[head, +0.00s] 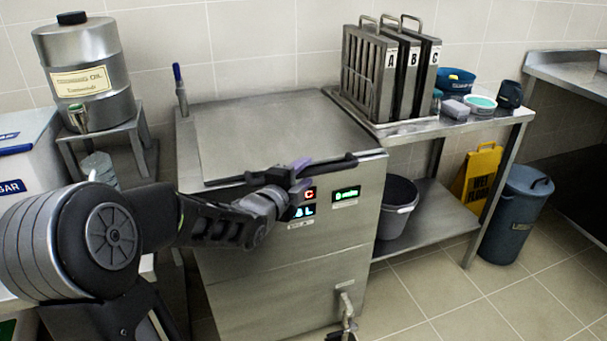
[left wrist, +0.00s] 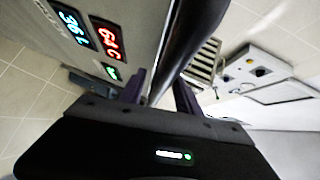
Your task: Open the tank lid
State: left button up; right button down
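The tank (head: 290,235) is a steel box in the middle of the head view. Its flat lid (head: 270,125) lies down on top, closed. A dark bar handle (head: 335,164) runs along the lid's front edge; it also crosses the left wrist view (left wrist: 185,40). My right gripper is not in view.
Lit displays (head: 309,194) are on the tank front just beneath my gripper, and a tap (head: 346,305) is lower down. A steel side table (head: 465,125) at the right bears lettered racks (head: 390,70).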

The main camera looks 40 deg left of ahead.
pick_arm(q)
jog(key=shift+c, duration=0.2)
grip_shut()
dwell(1.2)
